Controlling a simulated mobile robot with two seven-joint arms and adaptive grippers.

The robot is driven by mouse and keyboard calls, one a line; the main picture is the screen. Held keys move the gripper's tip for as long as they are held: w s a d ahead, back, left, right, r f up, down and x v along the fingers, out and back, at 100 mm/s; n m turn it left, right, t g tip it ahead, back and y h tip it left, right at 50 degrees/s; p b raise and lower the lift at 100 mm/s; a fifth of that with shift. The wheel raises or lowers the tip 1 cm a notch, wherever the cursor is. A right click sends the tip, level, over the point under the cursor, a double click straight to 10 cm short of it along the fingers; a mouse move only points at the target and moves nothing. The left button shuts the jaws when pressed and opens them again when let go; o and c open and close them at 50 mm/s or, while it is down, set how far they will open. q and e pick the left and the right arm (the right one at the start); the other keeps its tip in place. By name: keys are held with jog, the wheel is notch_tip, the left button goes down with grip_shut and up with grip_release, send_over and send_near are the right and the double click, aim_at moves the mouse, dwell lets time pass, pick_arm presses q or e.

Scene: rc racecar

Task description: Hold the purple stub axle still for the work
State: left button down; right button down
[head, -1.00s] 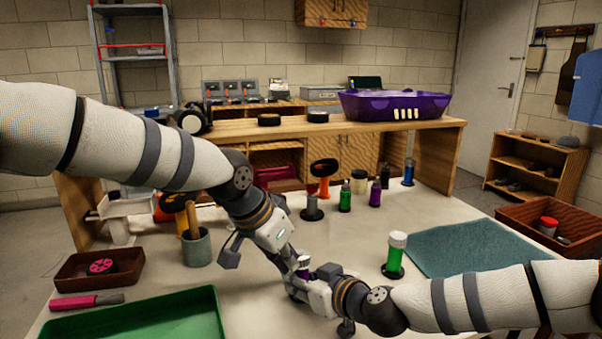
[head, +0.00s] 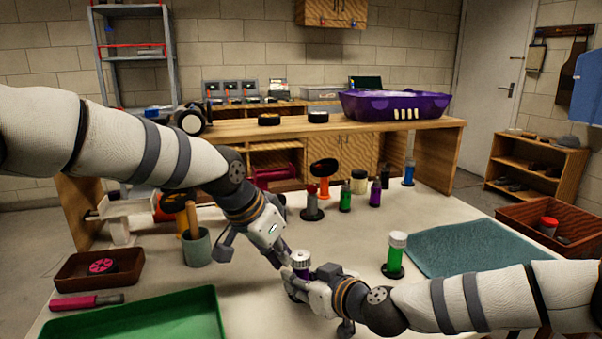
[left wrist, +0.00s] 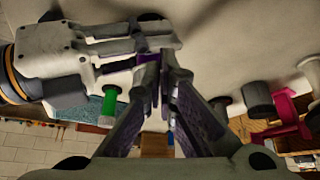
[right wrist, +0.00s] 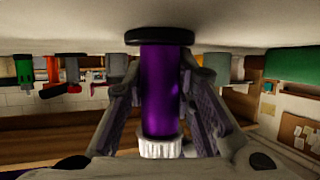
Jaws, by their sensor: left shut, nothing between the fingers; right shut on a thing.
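The purple stub axle (head: 303,270) stands upright on the table, with a white ribbed cap on top. In the right wrist view, its purple shaft (right wrist: 160,90) lies between the fingers of my right gripper, with a black foot at the far end. My right gripper (head: 297,284) is shut on it. My left gripper (head: 284,260) is shut and empty, just left of the cap; I cannot tell whether it touches. In the left wrist view, the left fingers (left wrist: 165,77) are close together and partly hide the axle (left wrist: 148,61) and my right gripper (left wrist: 128,48).
A green axle (head: 395,252) stands right of my right gripper, near a teal mat (head: 470,255). A green tray (head: 140,318), brown tray (head: 75,283) and pink-handled tool (head: 78,302) lie left.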

jog(key=shift+f, duration=0.1)
pick_arm(q)
notch_tip(320, 180, up, 6)
jog(key=shift+s+a, duration=0.2)
jog(key=shift+a, duration=0.15)
dwell(0.4)
pick_arm(e)
jog(key=c, duration=1.2)
grip_release()
jog(key=shift+c, duration=0.2)
